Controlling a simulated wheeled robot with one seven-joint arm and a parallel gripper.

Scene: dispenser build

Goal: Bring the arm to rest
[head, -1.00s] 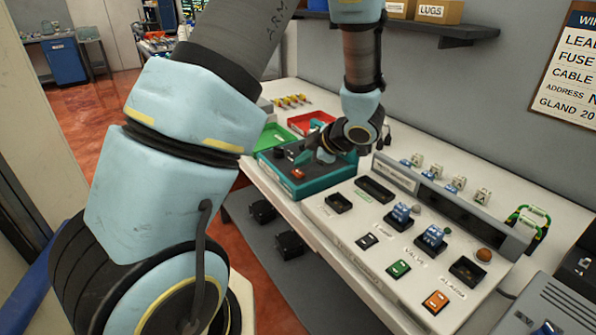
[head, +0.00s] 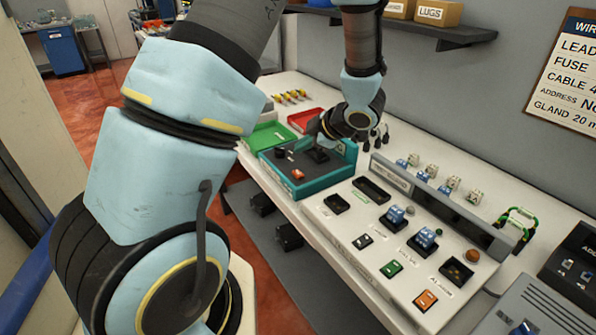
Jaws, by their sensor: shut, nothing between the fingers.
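My arm comes in from the left and reaches over the workbench. My gripper (head: 317,150) is at its end, small and dark, above the back part of the teal tray (head: 313,187). Its fingers look shut with nothing held, though they blend with the dark tray inside. An orange-red piece (head: 298,174) and dark parts lie in the tray. I cannot tell whether the fingertips touch anything there.
A white panel (head: 340,234) with blue blocks (head: 396,214) and coloured switches stands right of the tray. Green (head: 268,135) and red (head: 303,121) bins sit behind the tray. A shelf (head: 450,37) with boxes overhangs the bench. A grey case (head: 545,310) is at lower right.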

